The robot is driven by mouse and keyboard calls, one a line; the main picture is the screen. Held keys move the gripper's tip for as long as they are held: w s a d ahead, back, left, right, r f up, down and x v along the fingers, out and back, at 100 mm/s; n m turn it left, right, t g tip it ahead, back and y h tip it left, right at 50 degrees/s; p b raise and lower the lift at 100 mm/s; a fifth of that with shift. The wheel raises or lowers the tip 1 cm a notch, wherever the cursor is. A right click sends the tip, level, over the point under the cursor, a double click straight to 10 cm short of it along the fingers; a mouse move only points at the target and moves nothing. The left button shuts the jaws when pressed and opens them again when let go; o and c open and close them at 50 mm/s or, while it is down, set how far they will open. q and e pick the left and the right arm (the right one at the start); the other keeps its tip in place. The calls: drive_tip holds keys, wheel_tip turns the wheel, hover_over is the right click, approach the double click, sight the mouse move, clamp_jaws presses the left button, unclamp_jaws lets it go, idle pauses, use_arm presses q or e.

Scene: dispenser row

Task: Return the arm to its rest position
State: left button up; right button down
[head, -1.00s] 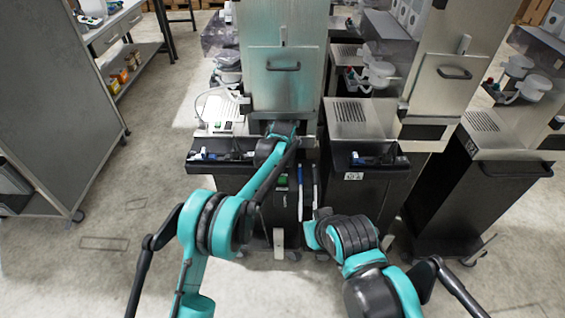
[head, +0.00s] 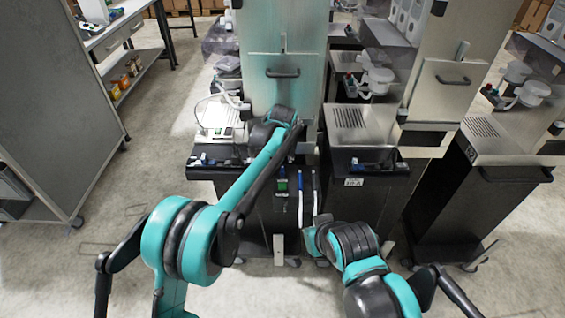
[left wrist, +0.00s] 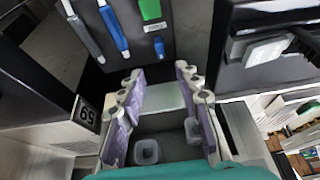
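My left arm (head: 190,240) reaches from the lower left of the head view up to the front of the middle dispenser (head: 285,60). Its wrist end is just below the dispenser's door handle, and its fingers are hidden there. In the left wrist view my left gripper (left wrist: 158,85) has its fingers spread apart with nothing held between them. Beyond the fingers is a grey surface with small pale cups (left wrist: 146,152). My right arm (head: 355,255) is folded at the lower middle right of the head view, and its gripper does not show.
A black cart (head: 265,215) under the dispenser carries a green block (head: 282,186) and blue and white pen-like tools (head: 300,195). More dispenser stations (head: 445,75) stand close on the right. A grey cabinet (head: 60,110) is at left. The floor (head: 150,170) between is open.

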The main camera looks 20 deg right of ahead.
use_arm(q)
drive_tip(key=shift+s+r, duration=0.15)
drive_tip(key=shift+r, duration=0.3)
drive_tip(key=s+a+r, duration=0.4)
drive_tip(key=a, duration=0.4)
drive_tip(key=s+a+r+n+t, duration=0.1)
drive_tip(key=s+a+r, duration=0.25)
drive_tip(key=a, duration=0.45)
drive_tip(key=s+a+r, duration=0.4)
drive_tip(key=s+a, duration=0.1)
drive_tip(key=a, duration=0.3)
drive_tip(key=s+a+f+n+t, duration=0.1)
drive_tip(key=s+a+f, duration=0.2)
drive_tip(key=s+a, duration=0.3)
drive_tip(key=s+a+f+n+t+y, duration=0.1)
drive_tip(key=s+a+f, duration=0.3)
drive_tip(key=s, duration=0.9)
drive_tip(key=a, duration=0.3)
drive_tip(key=shift+s, duration=0.4)
drive_tip(key=shift+a+f, duration=0.1)
